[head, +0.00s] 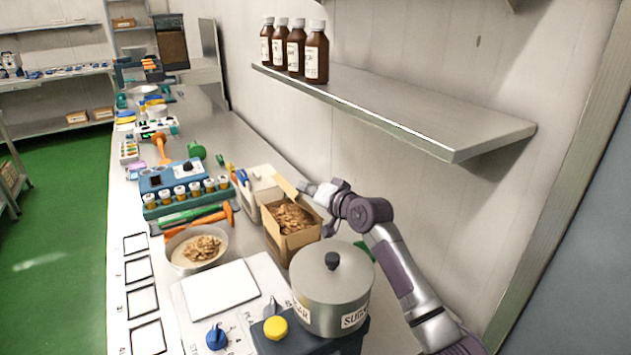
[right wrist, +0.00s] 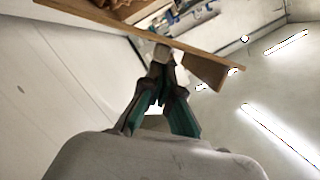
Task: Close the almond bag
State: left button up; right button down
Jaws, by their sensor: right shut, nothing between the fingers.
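The almond bag (head: 299,241) looks like an open brown box on the counter, with tan flaked pieces showing inside. One flap (head: 284,187) stands up at its back left. My right gripper (head: 309,188) is shut and empty at the bag's back right, beside the raised flap. In the right wrist view the shut fingertips (right wrist: 161,57) are close to the underside of a brown panel (right wrist: 110,22) of the bag; I cannot tell whether they touch. Some tan contents show past the panel's upper edge. My left gripper is not in view.
A steel sugar pot (head: 332,290) with a lid stands just in front of the bag. A bowl of flakes (head: 197,249) and a white plate (head: 220,288) are to the left. A metal shelf (head: 420,113) with several brown bottles overhangs the wall side.

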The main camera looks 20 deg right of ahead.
jog(key=shift+s+a+f+n+h+p, duration=0.15)
jog(key=shift+a+n+h+p, duration=0.1)
jog(key=shift+a+n+p, duration=0.3)
jog(key=shift+s+a+f+n+h+p, duration=0.15)
jog(key=shift+a+n+h+p, duration=0.15)
jog(key=shift+a+n, duration=0.25)
jog(key=shift+a+f+n+h+p, duration=0.25)
jog(key=shift+a+f+n+p, duration=0.15)
jog(key=shift+n, duration=0.4)
jog(key=shift+s+a+f+p, duration=0.15)
jog(key=shift+a+f, duration=0.35)
jog(key=shift+f, duration=0.25)
jog(key=shift+w+a+f+p, duration=0.15)
jog(key=shift+a+f, duration=0.3)
jog(key=shift+f, duration=0.25)
jog(key=shift+s+f, duration=0.2)
